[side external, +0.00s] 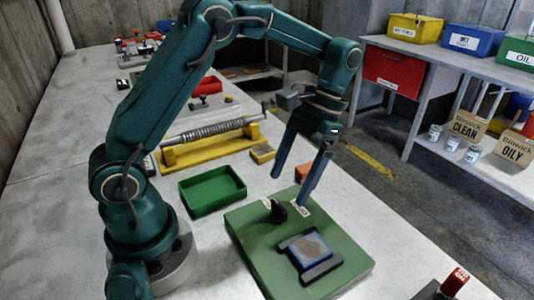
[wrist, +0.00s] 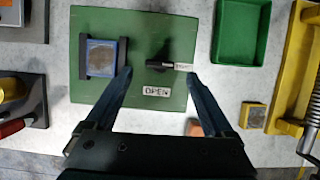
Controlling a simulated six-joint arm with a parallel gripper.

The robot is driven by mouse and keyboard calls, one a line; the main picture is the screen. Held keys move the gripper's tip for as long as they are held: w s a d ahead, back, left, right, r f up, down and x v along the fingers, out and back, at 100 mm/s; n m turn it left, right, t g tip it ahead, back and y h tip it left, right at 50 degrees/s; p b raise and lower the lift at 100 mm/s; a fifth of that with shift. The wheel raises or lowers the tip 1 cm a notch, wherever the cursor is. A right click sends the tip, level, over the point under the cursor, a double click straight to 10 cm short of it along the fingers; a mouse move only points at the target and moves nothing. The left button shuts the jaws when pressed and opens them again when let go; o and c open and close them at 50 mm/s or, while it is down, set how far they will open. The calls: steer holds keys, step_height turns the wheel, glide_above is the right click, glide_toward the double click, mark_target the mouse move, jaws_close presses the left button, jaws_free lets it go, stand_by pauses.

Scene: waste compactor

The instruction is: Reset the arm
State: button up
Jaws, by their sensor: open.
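My gripper (side external: 290,192) is open and empty, pointing down above the far part of the green panel (side external: 254,243). The green panel also shows in the wrist view (wrist: 142,24). A black lever (side external: 278,211) stands on the panel below my fingers. In the wrist view the lever (wrist: 156,66) lies between my fingertips in the picture and points right to a small white label. A plate reading OPEN (wrist: 157,91) is below it. A blue block with a grey top (side external: 309,249) sits between black jaws on the panel, left of the lever in the wrist view (wrist: 101,56).
An empty green tray (side external: 212,190) and a yellow stand with a ribbed shaft (side external: 210,146) lie on the table beyond the panel. A small orange block (side external: 303,172) is near my fingers. A shelf with bins (side external: 470,39) stands right, across a floor gap.

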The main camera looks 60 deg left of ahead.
steer(key=shift+w+r, duration=0.1)
steer(key=shift+r, duration=0.1)
steer(key=s+r+t, duration=0.4)
steer(key=r, duration=0.4)
steer(key=s+f+t, duration=0.2)
steer(key=s+t, duration=0.3)
steer(key=t, duration=0.1)
steer(key=shift+s+a, duration=0.15)
steer(key=shift+s, duration=0.25)
